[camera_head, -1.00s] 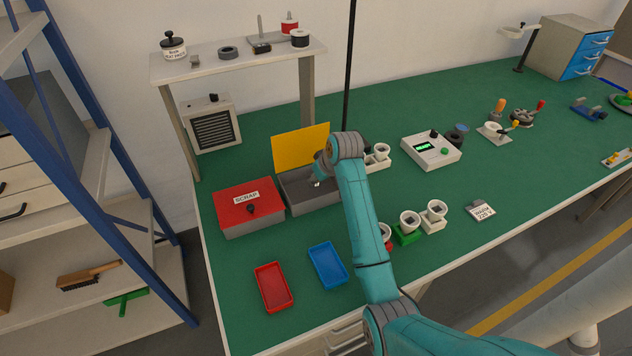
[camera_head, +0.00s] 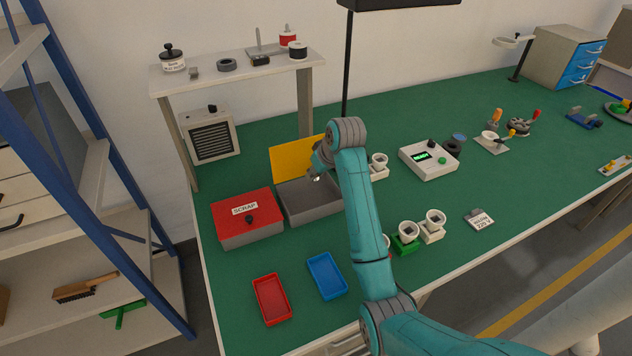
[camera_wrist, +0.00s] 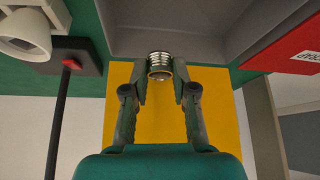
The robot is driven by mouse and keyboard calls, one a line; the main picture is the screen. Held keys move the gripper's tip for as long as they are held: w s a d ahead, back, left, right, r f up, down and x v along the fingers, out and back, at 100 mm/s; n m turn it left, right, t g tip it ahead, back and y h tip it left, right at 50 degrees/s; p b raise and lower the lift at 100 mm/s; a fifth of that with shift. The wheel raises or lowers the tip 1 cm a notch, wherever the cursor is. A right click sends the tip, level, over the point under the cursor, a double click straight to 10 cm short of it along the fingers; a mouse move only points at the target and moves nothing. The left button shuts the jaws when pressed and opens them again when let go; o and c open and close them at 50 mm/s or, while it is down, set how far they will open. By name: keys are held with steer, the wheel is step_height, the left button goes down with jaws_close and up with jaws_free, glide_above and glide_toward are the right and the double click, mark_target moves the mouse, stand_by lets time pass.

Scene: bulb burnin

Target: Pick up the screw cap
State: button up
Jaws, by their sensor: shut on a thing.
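The screw cap (camera_wrist: 160,66) is a silvery, threaded metal piece. In the wrist view it sits between the two fingertips of my gripper (camera_wrist: 160,82), which is shut on it. In the head view my gripper (camera_head: 317,175) is above the grey box with the raised yellow lid; the cap itself is too small to make out there for sure. The grey box (camera_head: 315,205) stands open beside the red scrap box. Its yellow lid (camera_head: 290,160) shows behind the gripper in both views.
The red scrap box (camera_head: 245,215) is just left of the grey box. White sockets (camera_head: 379,162) stand close on the right, near a black post (camera_head: 347,70). A red tray (camera_head: 271,298) and a blue tray (camera_head: 327,276) lie in front. The green bench right of the ready-lit tester (camera_head: 428,160) has free room.

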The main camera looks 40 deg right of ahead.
steer(key=s+a, duration=0.2)
steer(key=s, duration=0.7)
steer(key=s+a, duration=0.3)
steer(key=s, duration=0.6)
steer(key=shift+s+a, duration=0.2)
steer(key=shift+s, duration=0.2)
